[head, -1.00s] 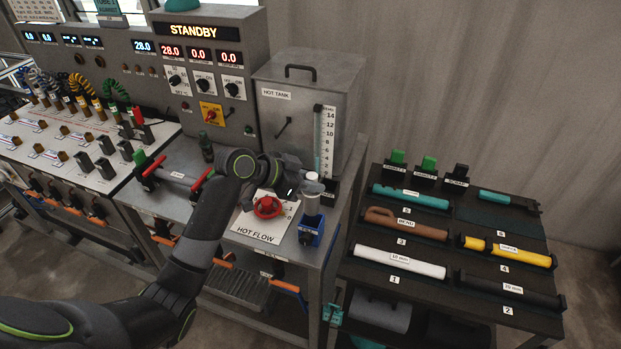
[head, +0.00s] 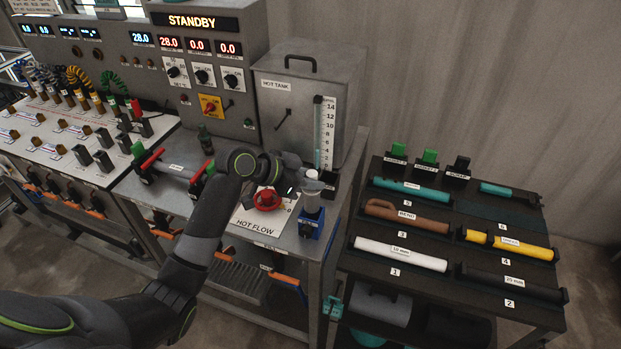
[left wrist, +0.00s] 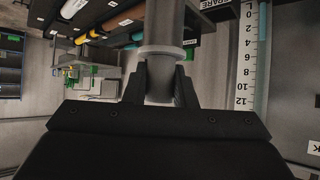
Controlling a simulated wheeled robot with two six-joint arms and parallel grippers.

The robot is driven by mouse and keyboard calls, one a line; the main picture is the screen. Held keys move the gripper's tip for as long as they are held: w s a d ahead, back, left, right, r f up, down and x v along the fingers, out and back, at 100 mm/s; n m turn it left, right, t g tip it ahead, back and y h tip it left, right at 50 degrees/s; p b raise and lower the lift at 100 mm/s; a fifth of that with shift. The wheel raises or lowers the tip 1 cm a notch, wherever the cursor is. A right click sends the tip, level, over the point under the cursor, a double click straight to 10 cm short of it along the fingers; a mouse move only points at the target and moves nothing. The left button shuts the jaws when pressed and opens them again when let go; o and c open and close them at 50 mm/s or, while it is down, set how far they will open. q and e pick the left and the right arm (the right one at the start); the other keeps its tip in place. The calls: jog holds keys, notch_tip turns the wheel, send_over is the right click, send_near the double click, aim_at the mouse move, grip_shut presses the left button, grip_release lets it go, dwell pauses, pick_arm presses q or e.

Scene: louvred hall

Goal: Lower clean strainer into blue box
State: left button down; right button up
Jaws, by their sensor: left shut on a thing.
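The strainer (head: 312,203) is a pale upright cylinder with a light collar, at the right front of the bench in the head view. My left gripper (head: 304,187) is shut on it near its upper part. In the left wrist view the gripper's fingers (left wrist: 161,88) close around a grey cylinder with a pale ring, the strainer (left wrist: 165,22). The blue box (head: 310,227) stands on the bench directly below the strainer. The strainer's lower end is at the box's opening; how deep it sits inside is hard to tell. My right gripper is not in view.
A red valve handle (head: 267,199) sits on the HOT FLOW plate, just left of the box. The hot tank (head: 290,108) rises behind, with a scale on its front. A dark rack (head: 448,236) of labelled tubes stands to the right, beyond the bench edge.

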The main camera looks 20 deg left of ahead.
aim_at(305, 203)
pick_arm(q)
jog(key=shift+r, duration=0.15)
dwell(0.4)
jog(key=shift+f+b, duration=1.25)
jog(key=shift+f, duration=0.7)
jog(key=shift+f+b, duration=1.85)
jog(key=shift+f, duration=0.75)
jog(key=shift+r, duration=0.1)
jog(key=c, duration=1.1)
grip_release()
